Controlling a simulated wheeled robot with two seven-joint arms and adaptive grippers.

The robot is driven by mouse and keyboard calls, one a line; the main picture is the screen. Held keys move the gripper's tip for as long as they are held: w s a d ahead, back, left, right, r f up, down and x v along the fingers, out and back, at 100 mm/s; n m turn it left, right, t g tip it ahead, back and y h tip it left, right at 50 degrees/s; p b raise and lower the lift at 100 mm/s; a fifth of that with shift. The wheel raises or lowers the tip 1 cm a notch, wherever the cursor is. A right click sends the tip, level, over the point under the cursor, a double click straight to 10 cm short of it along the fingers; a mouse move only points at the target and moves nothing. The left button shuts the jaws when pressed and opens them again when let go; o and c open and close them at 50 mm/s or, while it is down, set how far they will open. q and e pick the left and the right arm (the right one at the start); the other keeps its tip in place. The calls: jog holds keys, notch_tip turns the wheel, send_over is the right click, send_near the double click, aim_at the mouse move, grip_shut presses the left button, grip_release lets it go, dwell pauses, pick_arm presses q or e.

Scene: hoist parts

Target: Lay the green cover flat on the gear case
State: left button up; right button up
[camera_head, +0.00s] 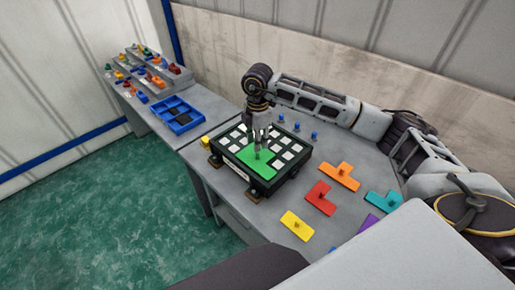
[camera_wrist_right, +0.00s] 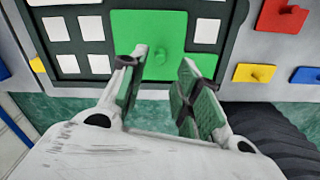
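The green cover (camera_head: 262,170) lies within the black-framed gear case (camera_head: 287,176), at its front corner, beside several white squares. It looks flat there. The cover also shows in the right wrist view (camera_wrist_right: 145,30), with a small round knob on it. My right gripper (camera_head: 260,148) points down just above the cover. In the wrist view its fingers (camera_wrist_right: 160,72) are apart, with the knob showing beyond the gap between the tips and nothing visibly gripped. Whether the tips touch the cover is unclear. My left gripper is not in view.
On the grey bench lie an orange piece (camera_head: 340,177), a red piece (camera_head: 320,198), a yellow piece (camera_head: 297,226), a turquoise piece (camera_head: 383,201) and a purple piece (camera_head: 369,223). Blue pegs (camera_head: 297,127) stand behind the case. A blue tray (camera_head: 180,118) is on the left bench.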

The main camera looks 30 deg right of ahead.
aim_at(257, 153)
jog(key=shift+r, duration=2.8)
